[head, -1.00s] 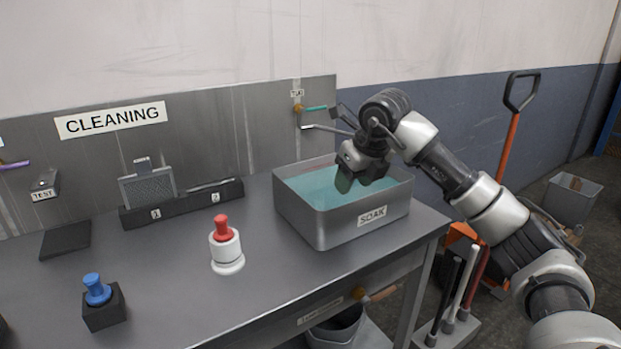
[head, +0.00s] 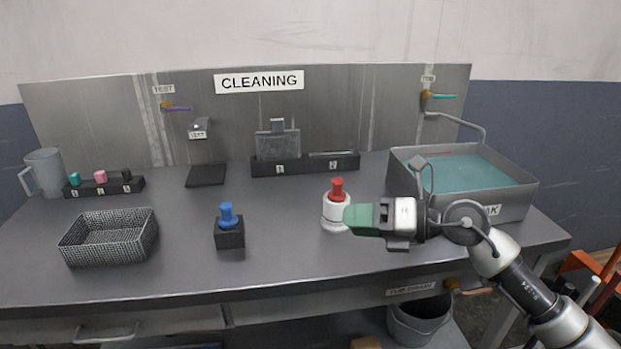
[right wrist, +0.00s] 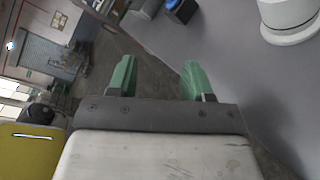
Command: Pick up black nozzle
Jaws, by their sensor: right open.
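The black nozzle (head: 126,175) stands in the rightmost place of a dark rack (head: 106,187) at the back left of the bench, in the head view. A pink nozzle (head: 100,177) and a green nozzle (head: 74,179) stand to its left in the same rack. My right gripper (head: 352,219) has green fingertips and is in front of the red-topped white holder, far to the right of the rack. In the right wrist view its two fingers (right wrist: 155,78) are apart with nothing between them. The black nozzle is not in the right wrist view. My left gripper is not in view.
A wire basket (head: 110,238), a blue-knobbed black block (head: 229,232) and a red-topped white holder (head: 337,205) stand on the bench. A grey soak tub (head: 408,190) is at the right, a jug (head: 43,172) at far left. The bench between basket and block is clear.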

